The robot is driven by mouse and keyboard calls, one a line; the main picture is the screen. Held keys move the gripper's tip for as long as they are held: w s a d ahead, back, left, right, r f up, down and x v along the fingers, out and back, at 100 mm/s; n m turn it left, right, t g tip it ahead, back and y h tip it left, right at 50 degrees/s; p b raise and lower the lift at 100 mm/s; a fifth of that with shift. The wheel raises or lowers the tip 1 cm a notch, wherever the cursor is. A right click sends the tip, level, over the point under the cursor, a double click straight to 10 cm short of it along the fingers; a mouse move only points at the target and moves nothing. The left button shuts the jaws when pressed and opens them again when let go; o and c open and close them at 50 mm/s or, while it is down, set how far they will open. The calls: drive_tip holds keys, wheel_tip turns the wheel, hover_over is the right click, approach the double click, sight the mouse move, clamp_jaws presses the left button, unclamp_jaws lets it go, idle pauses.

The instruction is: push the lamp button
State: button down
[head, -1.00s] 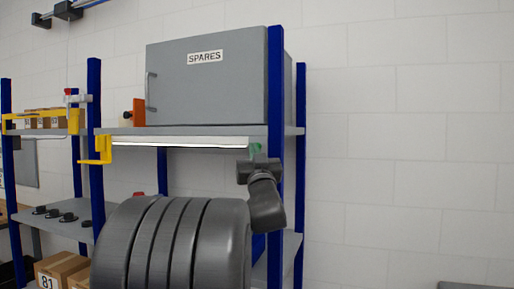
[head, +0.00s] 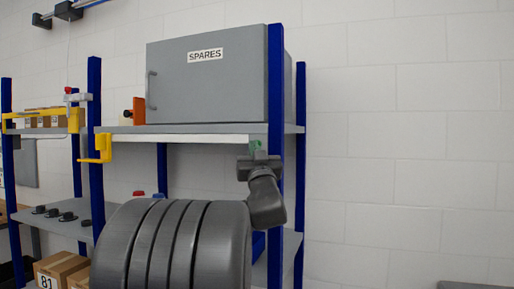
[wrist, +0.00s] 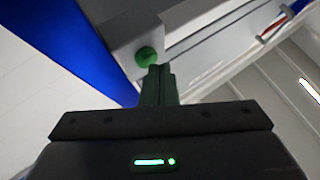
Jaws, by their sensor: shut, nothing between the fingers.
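A round green button (wrist: 147,56) sits on a grey block in the wrist view. My gripper (wrist: 159,70) is shut and empty, with its fingertips overlapping the button's lower edge in the picture; I cannot tell whether they touch it. In the head view my gripper (head: 255,149) is raised just under the right end of the upper shelf, beside the front blue post. The button cannot be clearly told from the greenish fingertips there. The lamp strip (head: 195,138) runs under the shelf's front edge and looks dull, not glowing.
The upper shelf (head: 215,129) carries a grey SPARES cabinet (head: 205,85). A blue post (head: 276,80) stands close to my gripper. A yellow bracket (head: 103,148) hangs at the shelf's left end. The wall to the right is clear.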

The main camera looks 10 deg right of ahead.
drive_tip(key=shift+s+a, duration=0.1)
drive_tip(key=shift+s+a+b, duration=0.55)
drive_tip(key=shift+s, duration=0.25)
drive_tip(key=shift+s+a+b, duration=0.5)
drive_tip(key=shift+s+a, duration=0.05)
drive_tip(key=shift+s, duration=0.3)
drive_tip(key=shift+s+a+b, duration=0.55)
drive_tip(key=shift+s, duration=0.25)
